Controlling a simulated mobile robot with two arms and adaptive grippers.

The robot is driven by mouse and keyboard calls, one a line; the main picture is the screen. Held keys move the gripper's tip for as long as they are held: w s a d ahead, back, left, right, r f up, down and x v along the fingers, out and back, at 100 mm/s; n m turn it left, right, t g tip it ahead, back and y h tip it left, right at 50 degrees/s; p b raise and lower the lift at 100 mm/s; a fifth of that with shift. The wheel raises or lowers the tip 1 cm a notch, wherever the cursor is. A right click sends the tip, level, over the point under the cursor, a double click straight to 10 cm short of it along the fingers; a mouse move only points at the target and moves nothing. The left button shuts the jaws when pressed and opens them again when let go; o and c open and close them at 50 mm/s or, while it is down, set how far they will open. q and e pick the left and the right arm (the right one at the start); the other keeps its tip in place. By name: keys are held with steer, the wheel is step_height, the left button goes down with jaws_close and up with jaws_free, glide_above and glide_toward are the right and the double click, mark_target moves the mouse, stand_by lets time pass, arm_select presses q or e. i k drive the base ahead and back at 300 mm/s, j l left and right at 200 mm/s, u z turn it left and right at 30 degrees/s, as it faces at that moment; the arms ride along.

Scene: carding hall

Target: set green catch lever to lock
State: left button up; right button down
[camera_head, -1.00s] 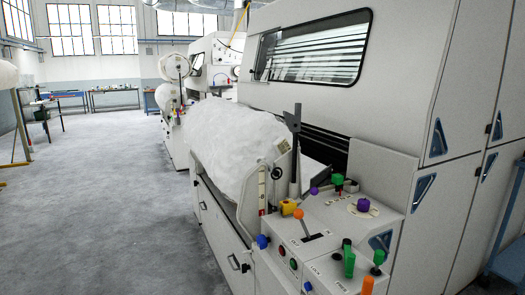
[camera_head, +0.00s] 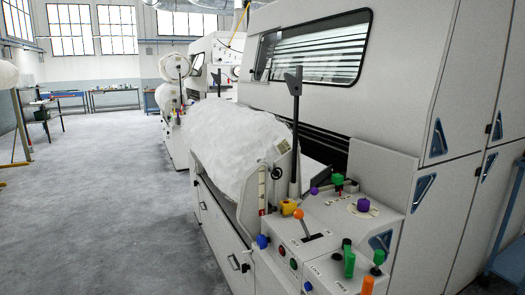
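Several green controls stand on the white machine's control panel (camera_head: 325,218) at the lower right. One is an upright green handle (camera_head: 348,262) near the panel's front. A green-topped knob (camera_head: 378,257) stands to its right. A smaller green control (camera_head: 338,181) sits at the back of the panel. Neither of my grippers is in view.
Around them are an orange-knobbed lever (camera_head: 299,214), an orange handle (camera_head: 367,286), a purple knob (camera_head: 363,204) and a blue knob (camera_head: 262,241). A dark upright post (camera_head: 295,130) rises beside the white fibre roll (camera_head: 235,145). The floor (camera_head: 110,220) at left is clear.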

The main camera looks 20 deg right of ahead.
mark_target(350, 258)
steer(key=z, duration=1.3)
